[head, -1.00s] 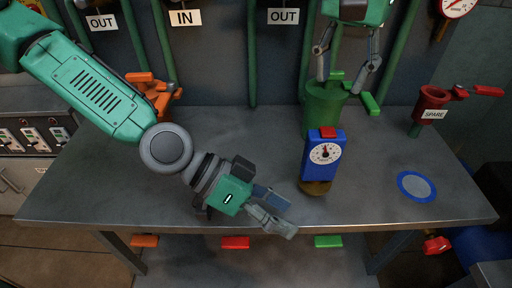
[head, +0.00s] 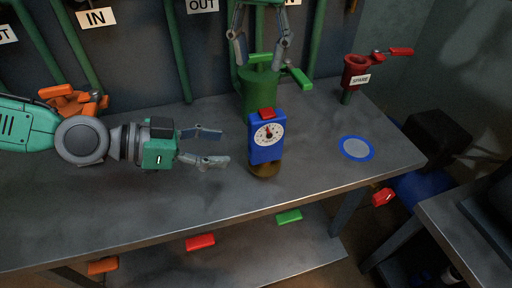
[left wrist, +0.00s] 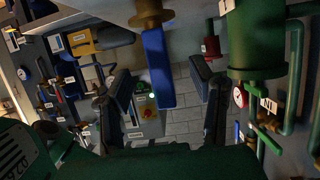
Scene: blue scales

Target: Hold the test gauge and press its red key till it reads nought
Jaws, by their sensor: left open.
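The test gauge (head: 257,151) is a blue upright box with a white dial (head: 270,134) and a red key (head: 267,113) on top. It stands on a round brown base (head: 264,171) on the bench. The dial's needle points roughly upward; its figures are too small to read. My left gripper (head: 226,147) is open and empty, its fingers pointing at the gauge's left side with a small gap. In the left wrist view the gauge (left wrist: 157,70) appears between the open fingers, upside down.
The green pot (head: 259,88) stands behind the gauge. A blue-rimmed grey disc (head: 345,153) lies to the right on the bench (head: 310,180). A red funnel marked SPARE (head: 355,68) is at the back right. Orange valve handles (head: 72,100) are behind my left arm.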

